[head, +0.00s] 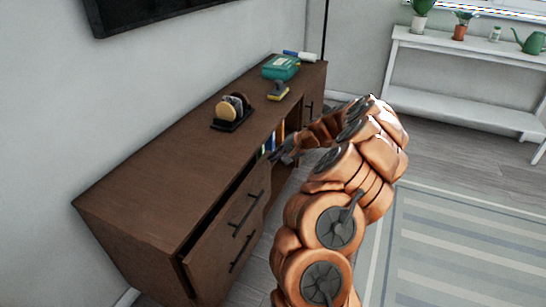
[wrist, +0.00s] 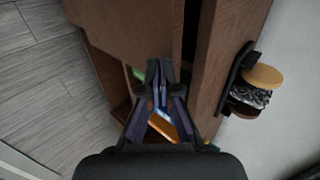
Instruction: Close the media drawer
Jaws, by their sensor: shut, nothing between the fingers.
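The media drawer (head: 213,247) is in the dark wood media cabinet (head: 150,190), at its near end in the head view. It stands partly pulled out, with a dark gap between its front and the cabinet top. Dark bar handles (head: 243,212) show on the front. In the wrist view the drawer wood (wrist: 125,28) fills the upper left, beside the dark gap. My gripper (head: 276,157) is at the far end of the drawer front, by the open shelf. In the wrist view my gripper (wrist: 159,66) is shut and empty, its tips close to the drawer's edge; contact is unclear.
A coaster holder (head: 232,111), a yellow-and-dark item (head: 278,91) and a teal box (head: 281,67) stand on the cabinet top. Books (wrist: 162,127) stand in the open shelf beneath my fingers. A wall screen hangs above. Floor and a striped rug (head: 455,245) lie right.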

